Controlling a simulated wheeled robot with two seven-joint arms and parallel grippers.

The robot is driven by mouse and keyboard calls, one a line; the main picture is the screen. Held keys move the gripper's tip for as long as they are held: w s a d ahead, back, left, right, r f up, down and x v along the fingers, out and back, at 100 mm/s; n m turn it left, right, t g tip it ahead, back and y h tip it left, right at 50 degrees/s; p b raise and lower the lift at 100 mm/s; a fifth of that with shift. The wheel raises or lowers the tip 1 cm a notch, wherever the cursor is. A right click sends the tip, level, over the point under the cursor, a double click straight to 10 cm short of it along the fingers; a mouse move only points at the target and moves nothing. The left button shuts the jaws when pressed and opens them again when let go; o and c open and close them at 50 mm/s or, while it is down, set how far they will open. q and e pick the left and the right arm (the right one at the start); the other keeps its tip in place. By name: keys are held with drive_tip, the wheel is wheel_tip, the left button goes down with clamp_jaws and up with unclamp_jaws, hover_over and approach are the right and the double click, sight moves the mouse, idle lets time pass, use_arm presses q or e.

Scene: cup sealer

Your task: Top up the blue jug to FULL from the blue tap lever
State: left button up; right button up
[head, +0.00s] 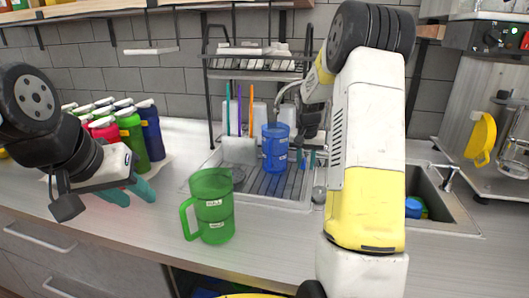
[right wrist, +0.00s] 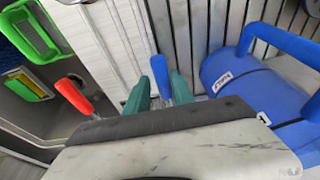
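The blue jug (head: 274,151) stands upright on the slatted drip tray (head: 258,187), with small white labels on its side. Its fill level cannot be read. The right wrist view shows part of the jug (right wrist: 245,85) at the right. The blue tap lever (right wrist: 159,72) lies between the teal fingers of my right gripper (right wrist: 160,92), which are close on both sides. I cannot tell whether they grip it. The right gripper (head: 308,158) is just right of the jug. My left gripper (head: 129,194) is open and empty over the left counter.
A green jug (head: 212,206) stands on the counter front. Several colored bottles (head: 130,135) stand at the left back. A rack (head: 255,65) is above the tray. A sink (head: 428,190) is at the right. A red lever (right wrist: 74,96) is left of the blue one.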

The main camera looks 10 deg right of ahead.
drive_tip(key=o, duration=0.4)
drive_tip(key=shift+d+r, duration=0.1)
drive_tip(key=shift+d, duration=0.2)
drive_tip(key=shift+c, duration=0.2)
drive_tip(key=shift+o, duration=0.2)
drive_tip(key=shift+a, duration=0.15)
drive_tip(key=shift+r, duration=0.1)
drive_tip(key=shift+w+r+v, duration=0.1)
drive_tip(key=shift+w+v, duration=0.2)
drive_tip(key=shift+v, duration=1)
drive_tip(key=shift+w+r+v, duration=0.1)
drive_tip(key=shift+w+v, duration=0.2)
drive_tip(key=shift+v, duration=0.95)
drive_tip(key=shift+w+v, duration=0.3)
drive_tip(key=shift+v, duration=1)
drive_tip(key=shift+s+r, duration=0.1)
drive_tip(key=s+a+r+n+t+y, duration=0.1)
drive_tip(key=s+a+r+n, duration=0.1)
drive_tip(key=s+a+r, duration=0.45)
drive_tip(key=s+a+r+n+t+y, duration=0.1)
drive_tip(key=s+a+r, duration=0.2)
drive_tip(key=s, duration=0.6)
drive_tip(key=s+a+f+n+t, duration=0.1)
drive_tip(key=s+a, duration=0.2)
drive_tip(key=s, duration=0.5)
drive_tip(key=s+a+f+n+y, duration=0.1)
drive_tip(key=s+a, duration=0.3)
drive_tip(key=s, duration=0.4)
drive_tip(key=shift+n+t, duration=0.4)
